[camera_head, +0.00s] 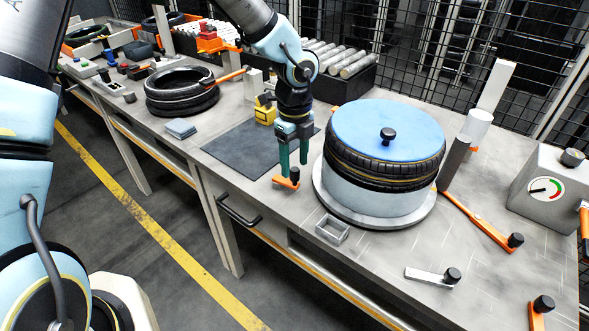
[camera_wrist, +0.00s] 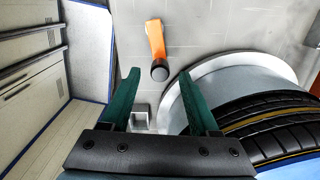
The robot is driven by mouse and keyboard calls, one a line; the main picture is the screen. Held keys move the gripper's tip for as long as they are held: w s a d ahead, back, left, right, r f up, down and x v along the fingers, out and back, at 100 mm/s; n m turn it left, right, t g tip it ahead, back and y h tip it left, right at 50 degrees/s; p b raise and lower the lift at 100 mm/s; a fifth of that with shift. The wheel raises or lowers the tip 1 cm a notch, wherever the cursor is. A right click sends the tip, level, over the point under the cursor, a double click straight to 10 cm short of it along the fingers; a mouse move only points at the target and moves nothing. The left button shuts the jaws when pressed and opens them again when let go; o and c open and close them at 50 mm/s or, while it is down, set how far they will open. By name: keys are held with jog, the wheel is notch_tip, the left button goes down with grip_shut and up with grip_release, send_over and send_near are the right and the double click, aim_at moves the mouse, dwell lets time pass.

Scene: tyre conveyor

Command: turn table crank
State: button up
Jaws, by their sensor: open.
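An orange crank (camera_head: 284,183) with a dark knob lies on the table top, left of the round turntable (camera_head: 330,205). It also shows in the wrist view (camera_wrist: 155,38), where its dark knob (camera_wrist: 160,71) appears between my two green fingertips. My gripper (camera_head: 294,169) points down over this crank, with its fingers spread apart. In the head view the fingertips overlap the knob; I cannot tell whether they touch it. The turntable carries a tyre (camera_head: 385,172) with a blue disc (camera_head: 365,125) on top.
A small square metal holder (camera_head: 332,230) stands in front of the turntable. An orange lever (camera_head: 478,222), a grey lever (camera_head: 428,276) and a gauge box (camera_head: 545,190) are to the right. Tyres (camera_head: 182,92) lie to the left. A dark mat (camera_head: 243,150) lies flat left of the gripper.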

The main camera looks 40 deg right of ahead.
aim_at(295, 169)
jog(key=shift+f, duration=1.7)
grip_shut()
